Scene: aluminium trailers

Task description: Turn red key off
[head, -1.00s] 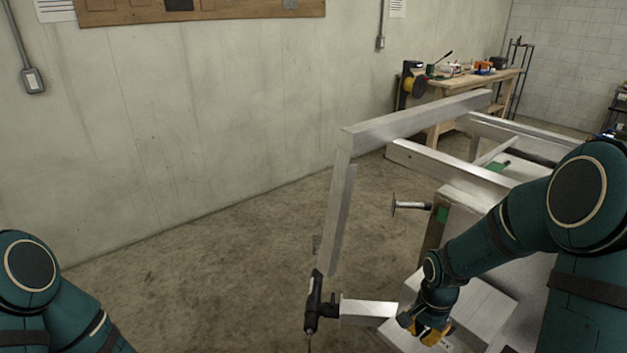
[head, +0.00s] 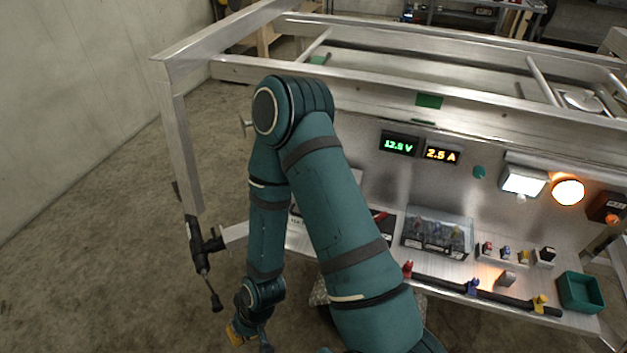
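A black bar (head: 500,296) on the metal bench carries a small red key (head: 408,268) at its left end, a blue one (head: 472,287) in the middle and a yellow one (head: 540,302) near the right end. The red key's exact turn angle is too small to read. My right gripper (head: 248,336) hangs low at the bottom left, apart from the bar and well left of the red key. Its fingers are partly cut off by the frame edge, so its opening is unclear. My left gripper is out of view.
My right arm stands between the gripper and the bench. Displays (head: 399,143) read about 12.5 V and 2.5 A, and an orange lamp (head: 568,192) glows. A clear bin (head: 437,230), small coloured pieces (head: 505,252) and a green tray (head: 580,291) sit on the bench.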

